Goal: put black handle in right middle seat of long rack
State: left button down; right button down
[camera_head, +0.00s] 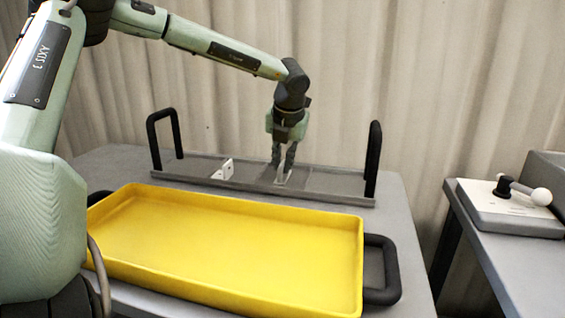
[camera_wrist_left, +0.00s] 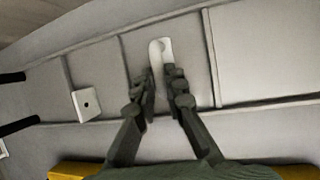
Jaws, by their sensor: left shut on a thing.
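The long grey rack (camera_head: 335,184) lies behind the yellow tray. Low dividers split it into compartments. My left gripper (camera_head: 283,160) points down into the right middle compartment, shut on a pale piece with a rounded end (camera_wrist_left: 161,50). In the left wrist view the left gripper's fingertips (camera_wrist_left: 167,78) close around this piece, inside that compartment. Whether it touches the rack floor I cannot tell. I see no black part on it; the fingers hide some of it. A white bracket with a hole (camera_head: 224,170) stands in the left middle compartment. My right gripper is not in view.
A yellow tray (camera_head: 230,200) fills the front of the grey table (camera_head: 402,215). Upright black bars rise at the rack's left end (camera_head: 152,140) and right end (camera_head: 374,160). A control box with a white-knobbed lever (camera_head: 510,210) stands on another table at right.

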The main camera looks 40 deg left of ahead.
pick_arm(q)
jog(key=c, duration=1.6)
grip_release()
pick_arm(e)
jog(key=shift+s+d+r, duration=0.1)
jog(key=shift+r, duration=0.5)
